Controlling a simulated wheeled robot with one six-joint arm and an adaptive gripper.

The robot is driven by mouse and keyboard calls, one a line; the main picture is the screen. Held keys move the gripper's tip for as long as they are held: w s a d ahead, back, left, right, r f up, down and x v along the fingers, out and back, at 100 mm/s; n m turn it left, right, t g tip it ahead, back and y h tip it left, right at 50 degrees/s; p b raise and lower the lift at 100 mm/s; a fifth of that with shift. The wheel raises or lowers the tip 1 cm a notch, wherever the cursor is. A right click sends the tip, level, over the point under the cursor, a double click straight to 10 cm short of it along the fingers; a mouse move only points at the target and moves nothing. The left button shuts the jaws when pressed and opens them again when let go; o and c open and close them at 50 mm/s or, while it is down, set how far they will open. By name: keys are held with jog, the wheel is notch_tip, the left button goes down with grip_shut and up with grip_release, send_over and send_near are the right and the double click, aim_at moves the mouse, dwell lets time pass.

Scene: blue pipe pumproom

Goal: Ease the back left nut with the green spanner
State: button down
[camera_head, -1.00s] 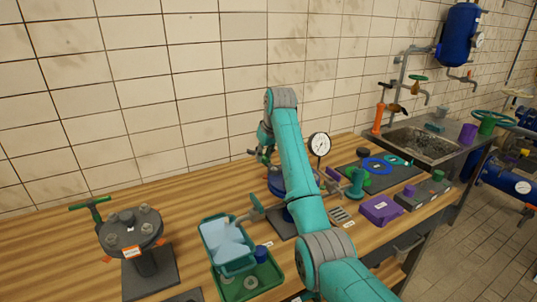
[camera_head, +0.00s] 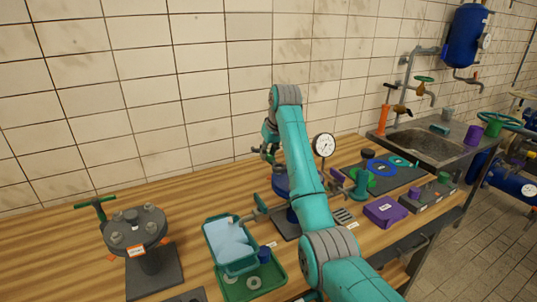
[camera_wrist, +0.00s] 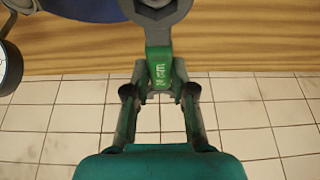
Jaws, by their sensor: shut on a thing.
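The green spanner (camera_wrist: 160,68) is between the fingers of my gripper (camera_wrist: 160,84) in the wrist view, which is shut on its green handle. Its grey head (camera_wrist: 163,32) points up the picture and is cut by the top edge. A grey hexagonal shape shows at the head; I cannot tell whether the head is seated on a nut. A blue round body (camera_wrist: 85,8) lies beside the head. In the head view my gripper (camera_head: 267,152) is behind my arm, over the blue flanged piece (camera_head: 280,184), which my arm partly hides. Its back left nut cannot be made out.
A dial gauge (camera_head: 324,146) stands close to the right of my arm. A grey bolted flange (camera_head: 135,228) with a green handle stands at left. A green tray (camera_head: 275,282) with a light-blue bin (camera_head: 230,246) is in front. A purple box (camera_head: 385,211) lies at right.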

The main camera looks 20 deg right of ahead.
jog(key=shift+r, duration=1.6)
